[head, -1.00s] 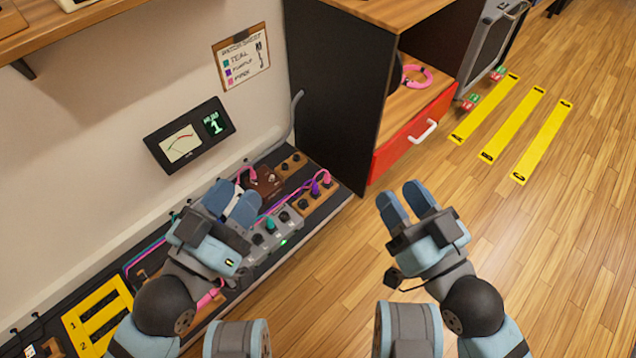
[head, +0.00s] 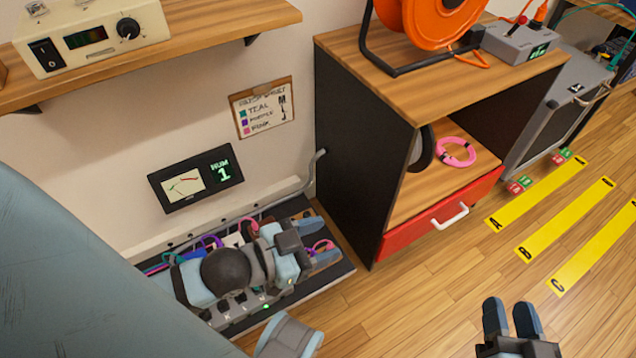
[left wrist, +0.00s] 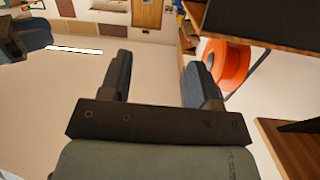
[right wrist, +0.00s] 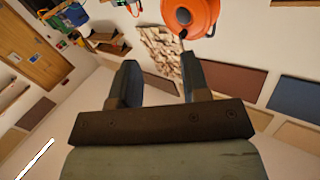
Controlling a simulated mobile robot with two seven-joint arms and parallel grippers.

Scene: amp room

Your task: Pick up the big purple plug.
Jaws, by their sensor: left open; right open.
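The big purple plug cannot be made out now; my left arm and gripper cover much of the pedalboard (head: 325,283). Purple cable (head: 211,241) loops up at the left of the board, with teal and pink cables near it. My left gripper (head: 322,238) is open above the right part of the board, its fingers pointing right, close to a pink cable loop. Whether it touches anything there cannot be told. My right gripper (head: 512,318) is open and empty over the wooden floor. Both wrist views show open fingers with nothing between them, and no plug.
A black-sided cabinet (head: 365,160) with a red drawer (head: 440,215) stands right of the board. An orange cable reel (head: 425,25) sits on it. A meter panel (head: 196,179) and a cable note (head: 262,108) are on the wall.

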